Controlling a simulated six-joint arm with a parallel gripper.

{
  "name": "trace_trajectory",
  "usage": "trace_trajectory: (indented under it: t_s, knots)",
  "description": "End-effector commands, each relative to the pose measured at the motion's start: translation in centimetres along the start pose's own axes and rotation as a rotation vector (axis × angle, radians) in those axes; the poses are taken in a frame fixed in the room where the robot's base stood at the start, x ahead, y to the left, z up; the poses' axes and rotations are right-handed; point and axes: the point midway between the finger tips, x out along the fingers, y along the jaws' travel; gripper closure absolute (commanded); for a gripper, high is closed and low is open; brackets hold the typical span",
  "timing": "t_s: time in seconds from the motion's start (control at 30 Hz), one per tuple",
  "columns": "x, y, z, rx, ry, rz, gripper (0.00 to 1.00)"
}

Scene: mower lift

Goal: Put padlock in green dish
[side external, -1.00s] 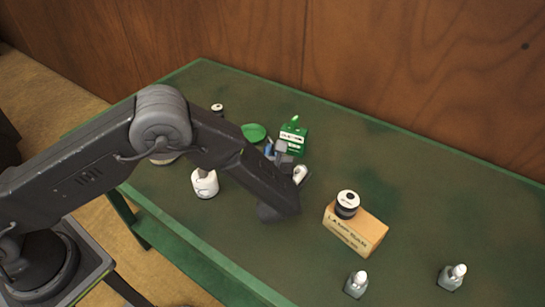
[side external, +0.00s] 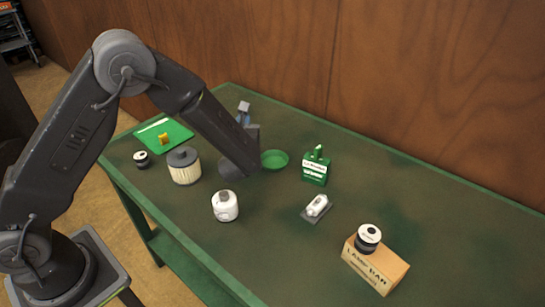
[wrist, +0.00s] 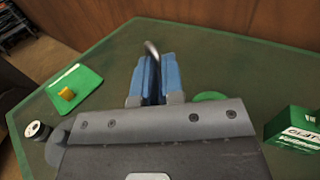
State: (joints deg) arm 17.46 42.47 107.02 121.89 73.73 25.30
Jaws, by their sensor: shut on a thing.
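My gripper (side external: 243,114) is shut on a padlock, held above the table's back left part. In the wrist view the padlock (wrist: 152,50) shows as a thin curved metal piece between the blue fingers (wrist: 154,80); most of it is hidden. The round green dish (side external: 274,159) sits on the table, to the right of the gripper in the side view. In the wrist view only part of the dish (wrist: 211,96) shows, behind the gripper body.
A green box (side external: 316,168) stands right of the dish. A white jar (side external: 225,207), a pleated filter (side external: 185,168), a black-and-white spool (side external: 141,159) and a green tray (side external: 180,129) with a yellow block (side external: 163,139) are to the left. A carton (side external: 372,268) sits front right.

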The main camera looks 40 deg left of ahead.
Motion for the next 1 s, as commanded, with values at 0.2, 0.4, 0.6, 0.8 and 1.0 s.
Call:
trace_trajectory:
  t_s: [0.2, 0.4, 0.6, 0.8, 1.0]
  knots:
    - [3.5, 2.0, 0.0, 0.002, -0.012, 0.040, 1.00]
    - [3.0, -1.4, -2.2, 0.003, -0.012, 0.036, 1.00]
    - [2.1, -5.6, -4.8, 0.001, -0.013, 0.038, 1.00]
    - [1.5, -8.4, -6.4, 0.002, -0.013, 0.041, 1.00]
    - [1.4, -8.9, -7.8, 0.005, -0.011, 0.041, 1.00]
